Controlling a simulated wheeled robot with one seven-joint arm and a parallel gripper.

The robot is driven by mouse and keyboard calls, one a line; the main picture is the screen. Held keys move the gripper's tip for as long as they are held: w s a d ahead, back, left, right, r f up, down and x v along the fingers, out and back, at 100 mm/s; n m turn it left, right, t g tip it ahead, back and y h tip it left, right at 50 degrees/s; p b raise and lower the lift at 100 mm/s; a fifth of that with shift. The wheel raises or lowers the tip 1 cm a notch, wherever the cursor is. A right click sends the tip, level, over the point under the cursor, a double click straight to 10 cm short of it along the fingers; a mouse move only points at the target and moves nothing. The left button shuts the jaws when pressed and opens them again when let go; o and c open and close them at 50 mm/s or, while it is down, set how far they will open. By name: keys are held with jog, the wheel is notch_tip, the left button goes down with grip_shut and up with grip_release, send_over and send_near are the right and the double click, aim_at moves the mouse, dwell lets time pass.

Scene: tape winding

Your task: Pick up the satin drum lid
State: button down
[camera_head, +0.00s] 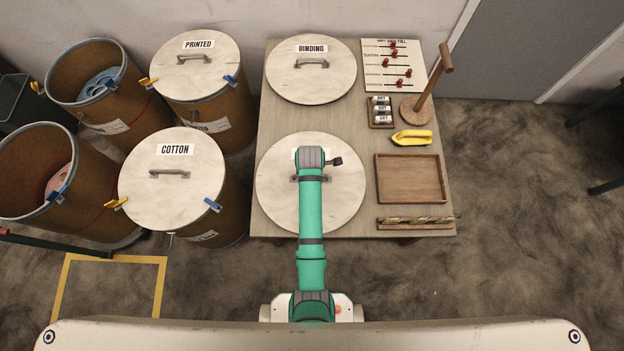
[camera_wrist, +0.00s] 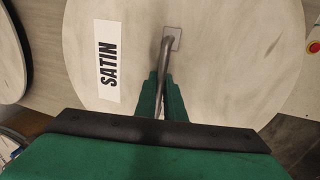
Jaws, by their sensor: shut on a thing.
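The satin drum lid (camera_head: 342,207) is a round pale disc at the front left of the table in the head view. My arm covers its middle and most of its label there. In the wrist view the lid (camera_wrist: 235,60) fills most of the picture, and its white SATIN label (camera_wrist: 108,60) is readable. My gripper (camera_wrist: 160,82) is shut on the lid's metal bar handle (camera_wrist: 167,47), with green fingers on both sides of the bar. In the head view the fingers are hidden under my wrist. I cannot tell whether the lid touches the table.
The binding lid (camera_head: 311,85) lies behind on the table (camera_head: 385,225). A wooden tray (camera_head: 410,178), yellow object (camera_head: 411,138) and wooden stand (camera_head: 420,108) are on the right. The closed cotton drum (camera_head: 172,195) is close on the left, with open drums (camera_head: 35,170) beyond.

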jog(key=shift+w, duration=0.25)
